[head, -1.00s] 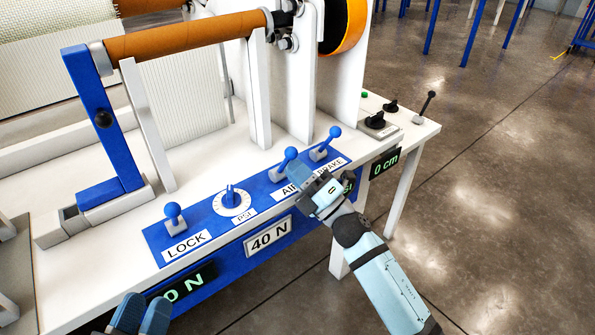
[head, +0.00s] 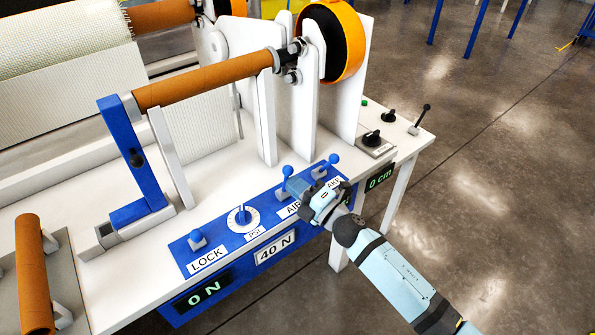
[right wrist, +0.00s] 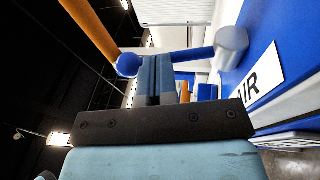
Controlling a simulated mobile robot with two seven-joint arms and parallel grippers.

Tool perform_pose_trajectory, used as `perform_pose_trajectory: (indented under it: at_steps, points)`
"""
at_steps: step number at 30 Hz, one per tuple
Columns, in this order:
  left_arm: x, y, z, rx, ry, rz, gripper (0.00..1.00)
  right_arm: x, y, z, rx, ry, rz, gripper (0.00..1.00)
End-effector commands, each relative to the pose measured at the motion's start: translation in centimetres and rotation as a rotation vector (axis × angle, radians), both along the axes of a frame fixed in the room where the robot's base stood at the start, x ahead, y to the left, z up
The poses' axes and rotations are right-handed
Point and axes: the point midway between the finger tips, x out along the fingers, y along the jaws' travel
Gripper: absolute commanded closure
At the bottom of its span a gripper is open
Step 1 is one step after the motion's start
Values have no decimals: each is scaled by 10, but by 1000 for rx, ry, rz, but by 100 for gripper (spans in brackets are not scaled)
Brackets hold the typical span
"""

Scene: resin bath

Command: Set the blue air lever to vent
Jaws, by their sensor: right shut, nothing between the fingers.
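The blue AIR lever (head: 286,171) stands on the blue control panel (head: 222,250), behind its AIR label, its round knob up and its stem close to upright. My right gripper (head: 297,187) is shut and empty, just right of the lever's stem. In the right wrist view the closed fingertips (right wrist: 158,72) lie against or very near the stem (right wrist: 192,55), close to the knob (right wrist: 128,65). I cannot tell whether they touch. No vent mark is readable. My left gripper is out of view.
The BRAKE lever (head: 333,159) stands close to the right of my gripper, leaning right. The PSI dial (head: 242,217) and LOCK lever (head: 196,238) are to the left. An orange-brown roller (head: 205,82) spans above the panel.

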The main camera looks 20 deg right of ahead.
Motion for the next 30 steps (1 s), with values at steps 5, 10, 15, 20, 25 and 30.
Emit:
perform_pose_trajectory:
  at_steps: [5,10,15,20,25,30]
  points:
    - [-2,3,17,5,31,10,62,6,1,12,-40,88,1,100]
    - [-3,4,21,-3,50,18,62,12,5,12,-30,95,0,100]
    - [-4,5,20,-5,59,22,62,20,7,11,-33,92,0,100]
    - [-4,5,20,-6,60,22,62,26,9,12,-33,92,0,100]
    - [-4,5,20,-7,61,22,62,30,11,13,-33,92,0,100]
    - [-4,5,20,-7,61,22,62,31,12,13,-33,92,0,100]
